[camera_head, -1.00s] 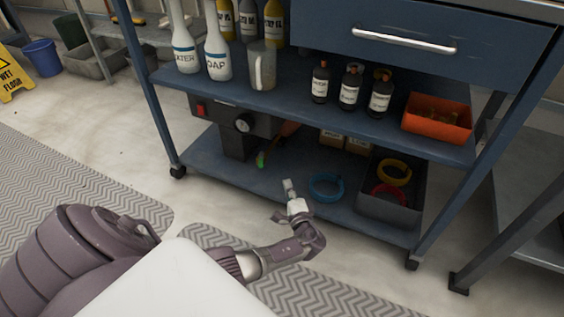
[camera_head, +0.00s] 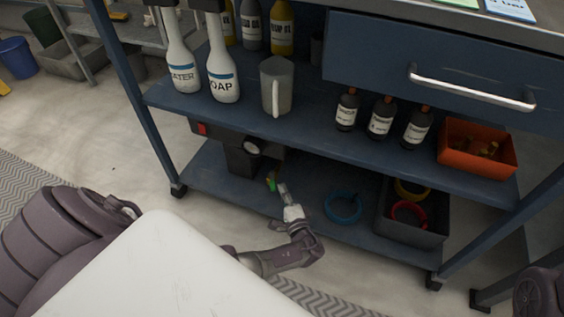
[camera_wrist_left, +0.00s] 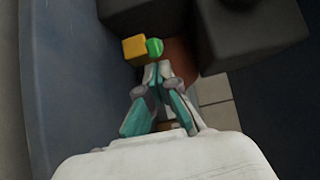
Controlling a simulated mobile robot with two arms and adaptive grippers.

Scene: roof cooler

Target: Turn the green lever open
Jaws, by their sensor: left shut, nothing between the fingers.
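The green lever (camera_head: 271,181) is small and sits on the lower shelf, under the dark machine with a round gauge (camera_head: 240,152). In the left wrist view the green end (camera_wrist_left: 154,47) shows just ahead of the fingertips, with a yellow block (camera_wrist_left: 134,50) beside it. My left gripper (camera_head: 282,188) is shut and empty, its tips close to the lever; in the wrist view its fingers (camera_wrist_left: 157,72) meet just below the green end. I cannot tell whether they touch it. My right gripper is not in view.
A blue ring (camera_head: 343,208) lies on the lower shelf right of my gripper. A dark bin (camera_head: 418,232) with coloured rings stands further right. The upper shelf (camera_head: 320,130), with bottles, a jug and an orange bin (camera_head: 477,155), hangs above.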

